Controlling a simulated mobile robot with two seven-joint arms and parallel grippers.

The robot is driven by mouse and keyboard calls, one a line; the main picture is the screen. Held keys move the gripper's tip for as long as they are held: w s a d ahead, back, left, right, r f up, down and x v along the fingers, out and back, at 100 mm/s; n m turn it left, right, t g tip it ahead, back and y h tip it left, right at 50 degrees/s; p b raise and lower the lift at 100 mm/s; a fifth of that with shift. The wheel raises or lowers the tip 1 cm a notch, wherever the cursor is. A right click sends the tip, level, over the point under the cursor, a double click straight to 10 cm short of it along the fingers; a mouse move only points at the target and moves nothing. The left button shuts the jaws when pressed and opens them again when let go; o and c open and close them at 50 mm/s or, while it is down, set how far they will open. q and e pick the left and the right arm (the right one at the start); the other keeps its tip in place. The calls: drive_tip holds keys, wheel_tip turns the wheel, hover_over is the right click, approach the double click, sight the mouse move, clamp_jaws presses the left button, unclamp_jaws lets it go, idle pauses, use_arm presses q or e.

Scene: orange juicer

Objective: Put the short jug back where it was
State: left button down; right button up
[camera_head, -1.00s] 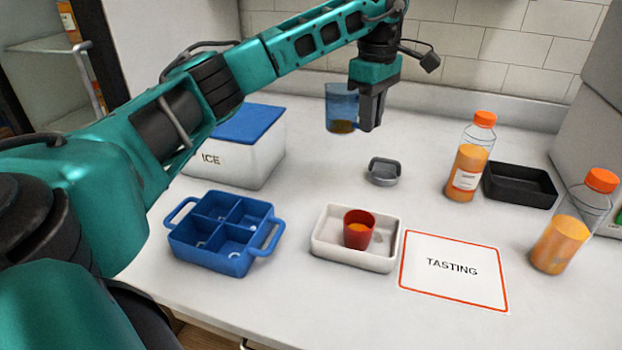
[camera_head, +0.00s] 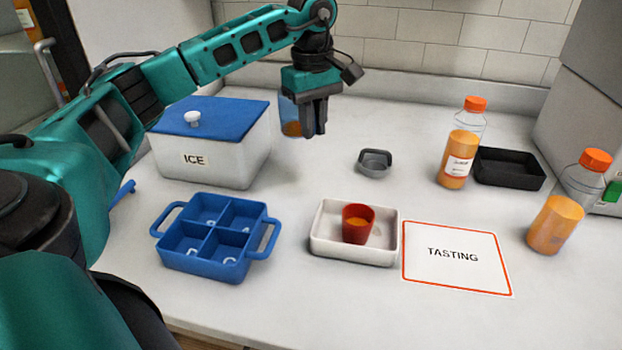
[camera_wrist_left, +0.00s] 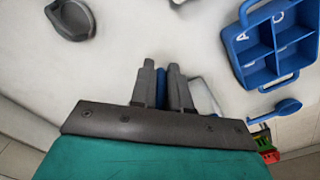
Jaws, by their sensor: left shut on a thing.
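The short jug (camera_head: 289,116) is a see-through blue jug with some orange-brown liquid low inside. It is upright at the back of the counter, just right of the ice box's back corner. My left gripper (camera_head: 315,132) points down in front of it and is shut on it. The gripper partly hides the jug's right side. In the left wrist view, a narrow blue strip of the jug (camera_wrist_left: 161,89) shows between the fingers. I cannot tell whether the jug's base touches the counter. My right gripper is not in view.
The white ice box (camera_head: 212,162) with a blue lid stands left of the jug. In front are a blue four-part caddy (camera_head: 243,265), a white tray (camera_head: 336,249) with a red cup (camera_head: 356,222), and a grey dish (camera_head: 375,166). Juice bottles (camera_head: 460,150) stand right.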

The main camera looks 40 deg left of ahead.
use_arm(q)
drive_tip(key=shift+f+b, duration=0.75)
drive_tip(key=shift+f, duration=5.45)
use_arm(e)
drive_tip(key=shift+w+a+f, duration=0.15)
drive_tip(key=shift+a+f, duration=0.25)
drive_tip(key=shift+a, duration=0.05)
use_arm(q)
drive_tip(key=shift+f, duration=0.1)
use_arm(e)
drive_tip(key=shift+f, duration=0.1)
use_arm(q)
drive_tip(key=c, duration=1.1)
unclamp_jaws()
wheel_tip(320, 180, up, 12)
drive_tip(key=shift+s+f+p, duration=0.1)
drive_tip(key=shift+f+p, duration=0.15)
drive_tip(key=shift+p, duration=0.65)
drive_tip(key=shift+r, duration=0.4)
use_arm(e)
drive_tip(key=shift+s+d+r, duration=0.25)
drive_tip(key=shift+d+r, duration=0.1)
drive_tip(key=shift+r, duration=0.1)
use_arm(q)
drive_tip(key=shift+r, duration=0.1)
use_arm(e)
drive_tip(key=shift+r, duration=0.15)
